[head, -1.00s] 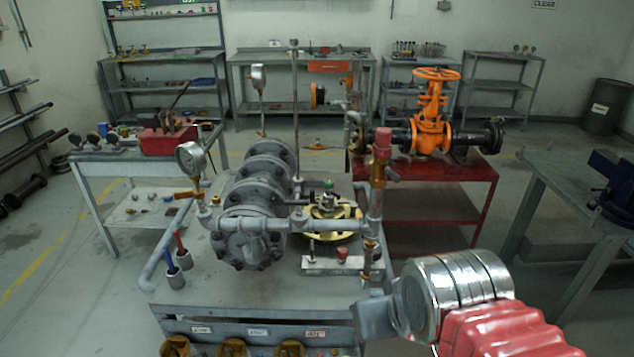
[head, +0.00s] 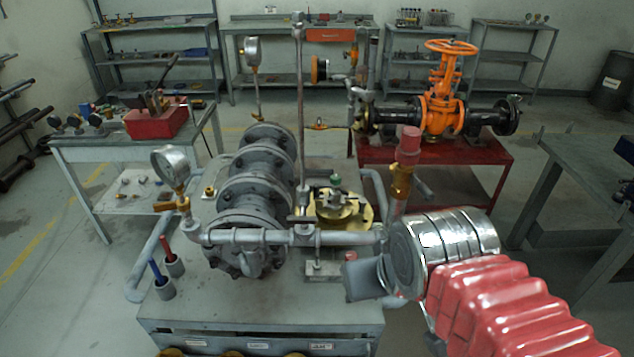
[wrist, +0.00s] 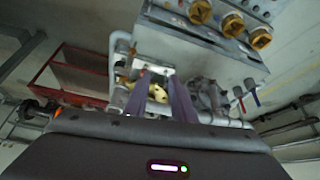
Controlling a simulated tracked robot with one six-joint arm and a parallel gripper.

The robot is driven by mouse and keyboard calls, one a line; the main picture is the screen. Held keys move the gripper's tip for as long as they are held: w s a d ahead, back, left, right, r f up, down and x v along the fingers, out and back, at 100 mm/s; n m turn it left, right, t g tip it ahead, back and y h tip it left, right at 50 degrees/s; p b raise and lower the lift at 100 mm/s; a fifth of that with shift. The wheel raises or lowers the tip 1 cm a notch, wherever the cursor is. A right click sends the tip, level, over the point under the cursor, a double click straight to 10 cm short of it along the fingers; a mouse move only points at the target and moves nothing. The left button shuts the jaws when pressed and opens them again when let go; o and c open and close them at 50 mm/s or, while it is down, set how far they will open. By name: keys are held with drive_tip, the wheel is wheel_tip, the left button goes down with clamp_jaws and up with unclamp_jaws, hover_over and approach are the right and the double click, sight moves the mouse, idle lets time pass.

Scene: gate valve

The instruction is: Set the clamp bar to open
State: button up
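A round brass fitting (head: 350,218) sits on the workbench right of the grey flanged pipe, with a dark bar (head: 338,197) across its top and a small green knob above. This may be the clamp bar; its setting is too small to tell. The brass also shows in the wrist view (wrist: 157,82), beyond and between my fingers. My gripper (wrist: 162,95) has its two fingers apart with nothing visibly held. In the head view a grey part of my gripper (head: 365,280) is low right of the fitting, apart from it; the fingertips are unclear there.
A grey flanged pipe (head: 258,175) with a pressure gauge (head: 170,165) fills the bench's left. A horizontal pipe (head: 270,237) crosses in front of the fitting. A tall rod (head: 299,110) and a red-capped riser (head: 405,165) stand close by. An orange valve (head: 440,100) is behind.

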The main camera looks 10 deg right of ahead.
idle(0.3)
drive_tip(key=w+r, duration=0.5)
drive_tip(key=w, duration=0.5)
drive_tip(key=g, duration=0.1)
hover_over(316, 185)
drive_tip(key=s, duration=0.5)
wheel_tip(316, 185, down, 6)
drive_tip(key=f, duration=0.1)
drive_tip(key=shift+r, duration=0.25)
drive_tip(key=shift+f, duration=0.15)
drive_tip(key=x, duration=1.3)
drive_tip(key=shift+w+f, duration=0.1)
drive_tip(key=shift+f, duration=0.15)
drive_tip(key=shift+c, duration=0.2)
